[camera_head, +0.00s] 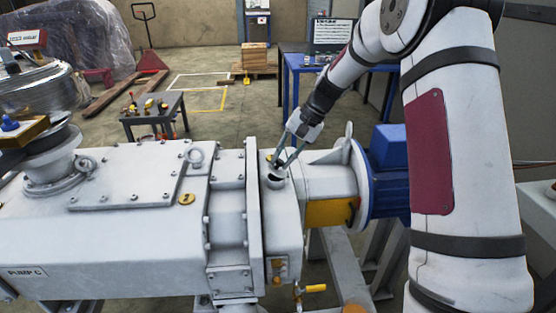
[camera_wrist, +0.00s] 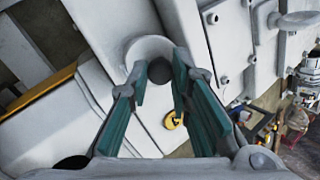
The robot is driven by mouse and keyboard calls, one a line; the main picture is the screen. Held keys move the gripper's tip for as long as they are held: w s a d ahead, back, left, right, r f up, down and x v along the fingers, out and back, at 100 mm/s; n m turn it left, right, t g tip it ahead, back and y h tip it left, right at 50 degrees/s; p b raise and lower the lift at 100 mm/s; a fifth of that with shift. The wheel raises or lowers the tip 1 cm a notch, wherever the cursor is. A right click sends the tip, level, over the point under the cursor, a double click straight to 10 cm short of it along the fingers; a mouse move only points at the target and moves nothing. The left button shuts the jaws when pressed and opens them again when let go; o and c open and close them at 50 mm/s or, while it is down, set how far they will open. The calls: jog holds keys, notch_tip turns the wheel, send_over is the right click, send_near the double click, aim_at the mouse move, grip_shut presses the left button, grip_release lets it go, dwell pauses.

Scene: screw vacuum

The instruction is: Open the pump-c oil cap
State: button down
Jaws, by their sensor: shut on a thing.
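Pump C is the large light-grey machine (camera_head: 110,230) across the head view, with a "PUMP C" plate (camera_head: 26,272) at lower left. My gripper (camera_head: 277,163) reaches down onto a round raised neck (camera_head: 275,180) on top of its end housing. In the wrist view, the fingertips of my gripper (camera_wrist: 161,68) stand on both sides of a dark round oil cap (camera_wrist: 159,72) and are shut on it. The pale rim of the neck (camera_wrist: 143,46) shows behind the cap. The fingers hide the cap's sides, and I cannot tell whether it is seated or loose.
A blue motor (camera_head: 390,160) stands right of the housing, with a yellow guard (camera_head: 330,212) between them. A small tool table (camera_head: 155,110) stands behind.

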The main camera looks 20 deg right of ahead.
jog(key=d+y, duration=0.2)
jog(key=y, duration=0.1)
jog(key=shift+s+t, duration=0.1)
jog(key=shift+t, duration=0.2)
jog(key=shift+s+d+f+t+y+b, duration=0.15)
jog(key=shift+d+f+t+y+b, duration=0.4)
jog(key=shift+y, duration=1)
jog(key=shift+s+d+f+t+y+b, duration=0.1)
jog(key=shift+s+d+f+y+b, duration=0.1)
jog(key=shift+d+y+b, duration=1.05)
jog(key=shift+s+d+f+t+y+b, duration=0.1)
jog(key=shift+d+f+t+y+b, duration=0.2)
jog(key=shift+y, duration=1.6)
jog(key=c, duration=1.4)
grip_release()
jog(key=shift+f, duration=0.1)
jog(key=shift+c, duration=0.2)
jog(key=v, duration=1.2)
jog(key=shift+f, duration=0.15)
